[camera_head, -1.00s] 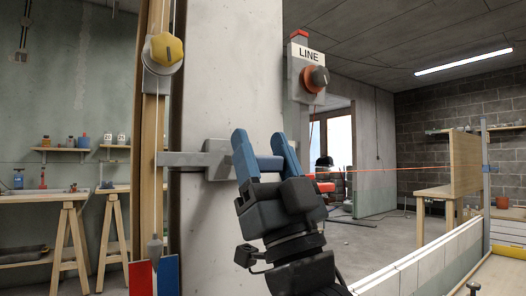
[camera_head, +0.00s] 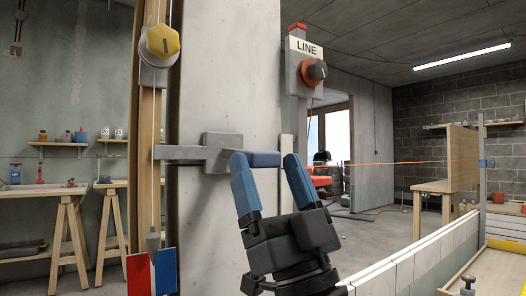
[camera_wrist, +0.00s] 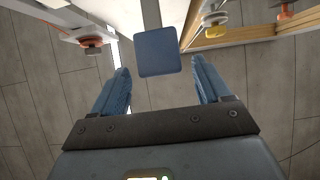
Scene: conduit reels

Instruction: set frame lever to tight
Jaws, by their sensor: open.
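The frame lever is a grey bracket (camera_head: 218,152) on the concrete column, with a blue handle (camera_head: 264,159) sticking out to the right, roughly level. My gripper (camera_head: 266,160) is open at the handle, its blue fingertips near the handle's two ends in the head view. No tight marking can be read.
A yellow knob (camera_head: 160,42) is on the wooden post at left, above a red and blue plate (camera_head: 152,273). A box labelled LINE (camera_head: 306,55) with a dark knob (camera_head: 314,70) hangs to the right. A low block wall (camera_head: 420,260) runs at lower right.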

